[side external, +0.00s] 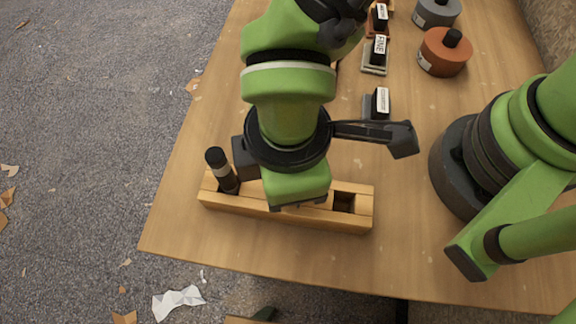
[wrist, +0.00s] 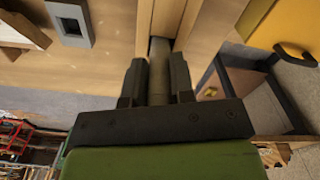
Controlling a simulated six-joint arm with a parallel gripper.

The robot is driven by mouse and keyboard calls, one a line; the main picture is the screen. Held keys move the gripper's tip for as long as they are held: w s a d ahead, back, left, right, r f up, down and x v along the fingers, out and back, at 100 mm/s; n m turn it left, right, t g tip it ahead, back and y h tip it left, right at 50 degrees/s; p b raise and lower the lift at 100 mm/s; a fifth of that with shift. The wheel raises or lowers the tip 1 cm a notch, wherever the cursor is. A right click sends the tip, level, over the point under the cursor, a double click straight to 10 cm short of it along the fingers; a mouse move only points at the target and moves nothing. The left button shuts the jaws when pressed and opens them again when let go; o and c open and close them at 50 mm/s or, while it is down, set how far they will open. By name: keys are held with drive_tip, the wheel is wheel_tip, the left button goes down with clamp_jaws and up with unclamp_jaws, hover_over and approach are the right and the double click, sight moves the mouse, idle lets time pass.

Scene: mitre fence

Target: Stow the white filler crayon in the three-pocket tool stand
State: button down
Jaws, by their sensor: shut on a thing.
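In the side view the wooden tool stand (side external: 250,206) lies near the table's front edge. A black marker-like tool with a pale band (side external: 221,171) stands tilted in its left pocket. Its right pocket (side external: 344,202) looks empty; my wrist hides the middle. My gripper hangs over the stand's middle, its fingertips hidden there. In the wrist view my gripper (wrist: 157,75) is shut on a slim cylinder, taken as the filler crayon (wrist: 159,62). It looks dull grey-brown in shade, so its white colour does not show. Whether its far end is inside a pocket cannot be told.
Labelled blocks, one marked FINE (side external: 376,55) and another nearer (side external: 378,104), stand behind my arm. A rust-coloured tin (side external: 444,52) and a grey tin (side external: 437,12) stand further back. The table left of the stand is clear to its edge. Paper scraps (side external: 178,301) lie on the floor.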

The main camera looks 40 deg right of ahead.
drive_tip(key=c, duration=0.9)
unclamp_jaws()
wheel_tip(320, 180, up, 10)
drive_tip(key=shift+f, duration=0.1)
drive_tip(key=w+d+r+m+t+y, duration=0.2)
drive_tip(key=w+d+r+m, duration=0.4)
drive_tip(key=d+r, duration=0.4)
drive_tip(key=s+d+r+m+t, duration=0.1)
drive_tip(key=s+d+m, duration=0.1)
drive_tip(key=d, duration=0.3)
drive_tip(key=s+d+r+m+t, duration=0.1)
drive_tip(key=s+d+m+t, duration=0.1)
drive_tip(key=d+m, duration=0.3)
drive_tip(key=s+d+r+m+t, duration=0.1)
drive_tip(key=s+d+m+t, duration=0.1)
drive_tip(key=d+m, duration=0.2)
drive_tip(key=shift+d+r, duration=0.4)
drive_tip(key=shift+d, duration=0.1)
